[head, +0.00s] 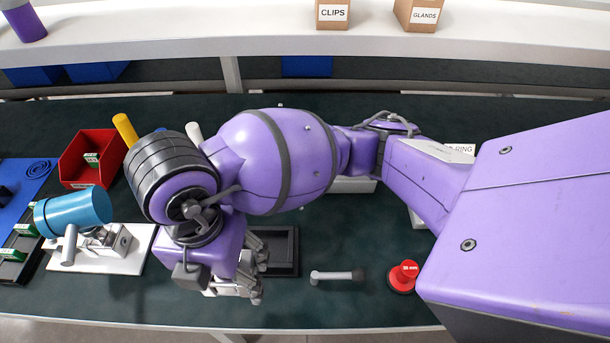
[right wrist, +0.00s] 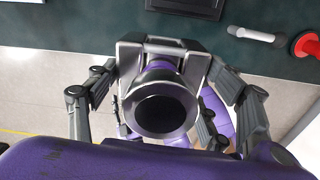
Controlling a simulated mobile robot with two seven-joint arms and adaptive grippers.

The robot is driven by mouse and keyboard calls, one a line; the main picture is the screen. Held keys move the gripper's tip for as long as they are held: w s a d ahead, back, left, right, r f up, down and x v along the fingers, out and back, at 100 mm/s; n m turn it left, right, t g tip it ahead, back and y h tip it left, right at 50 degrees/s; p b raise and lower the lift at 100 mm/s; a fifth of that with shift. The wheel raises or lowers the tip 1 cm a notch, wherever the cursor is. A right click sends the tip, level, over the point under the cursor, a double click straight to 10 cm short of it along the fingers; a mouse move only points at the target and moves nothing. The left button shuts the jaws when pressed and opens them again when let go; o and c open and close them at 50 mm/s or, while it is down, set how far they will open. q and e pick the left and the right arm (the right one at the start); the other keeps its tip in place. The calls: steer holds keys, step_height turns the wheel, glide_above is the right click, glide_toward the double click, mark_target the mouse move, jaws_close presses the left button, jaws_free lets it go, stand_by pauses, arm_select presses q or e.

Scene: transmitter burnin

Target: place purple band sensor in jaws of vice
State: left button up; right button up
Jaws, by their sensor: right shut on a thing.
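In the right wrist view, a silver sensor with a purple band (right wrist: 163,66) and a round dark end sits between the fingers of my right gripper (right wrist: 163,112). The gripper is shut on it. In the head view, my right gripper (head: 240,285) hangs near the table's front edge, and my wrist hides most of the sensor. The vice (head: 117,241) stands on a white plate to the left of the gripper, apart from it. A blue cylinder (head: 73,212) with a grey stub is at the vice and covers part of it. My left gripper is not in view.
A red bin (head: 77,172) stands behind the vice. A dark tray (head: 289,251) lies right of the gripper, then a grey-handled bar (head: 337,276) and a red button (head: 404,274). A shelf (head: 200,50) with boxes runs along the back.

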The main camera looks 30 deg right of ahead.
steer(key=shift+w+d+f+b, duration=0.2)
steer(key=shift+w+d+f, duration=1.05)
steer(key=shift+d+f, duration=0.2)
steer(key=shift+w+d+f+b, duration=0.25)
steer(key=shift+w+d+f, duration=1.05)
steer(key=shift+d, duration=0.25)
steer(key=shift+w+d+f+b, duration=0.2)
steer(key=shift+w+d+f, duration=0.95)
steer(key=shift+d+f, duration=0.45)
steer(key=shift+f, duration=1.55)
steer(key=shift+f, duration=0.2)
steer(key=o, duration=2.1)
